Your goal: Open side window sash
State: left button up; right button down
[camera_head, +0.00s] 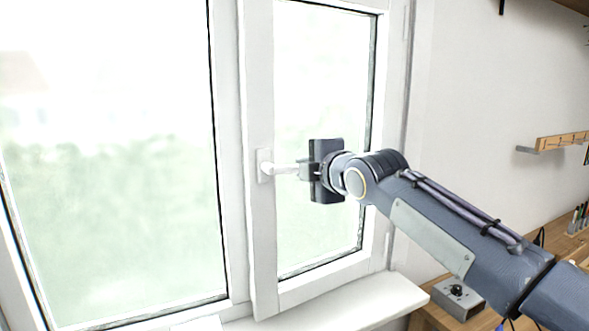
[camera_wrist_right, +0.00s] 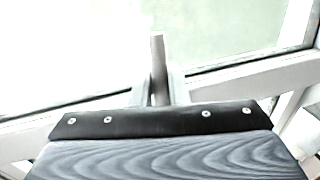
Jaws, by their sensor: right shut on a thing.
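The side window sash (camera_head: 260,230) is a white framed pane right of a larger pane in the head view. Its left edge seems to stand slightly forward of the frame, as if a little ajar. Its white handle (camera_head: 280,169) sits on the left stile, with the lever lying level and pointing right. My right gripper (camera_head: 303,170) is shut on the lever near its free end. In the right wrist view the handle (camera_wrist_right: 157,60) stands between the fingers of the gripper (camera_wrist_right: 160,88). My left gripper is not in view.
The large left pane (camera_head: 110,160) is beside the sash. A white sill (camera_head: 350,305) runs below. At right are a wooden desk (camera_head: 560,243), a grey box with a knob (camera_head: 457,297) and a wall rack (camera_head: 562,141). The wall between is bare.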

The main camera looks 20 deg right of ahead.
jog(key=s+d+b, duration=0.3)
jog(key=s+d, duration=0.2)
jog(key=s, duration=0.5)
jog(key=shift+r, duration=0.2)
jog(key=c, duration=1.5)
grip_release()
jog(key=shift+o, duration=0.2)
jog(key=shift+a, duration=0.1)
jog(key=shift+f, duration=0.1)
jog(key=s+r+b, duration=0.1)
jog(key=s, duration=0.6)
jog(key=shift+s+d+r, duration=0.2)
jog(key=shift+s+r, duration=0.1)
jog(key=shift+s, duration=0.05)
jog(key=shift+c, duration=0.2)
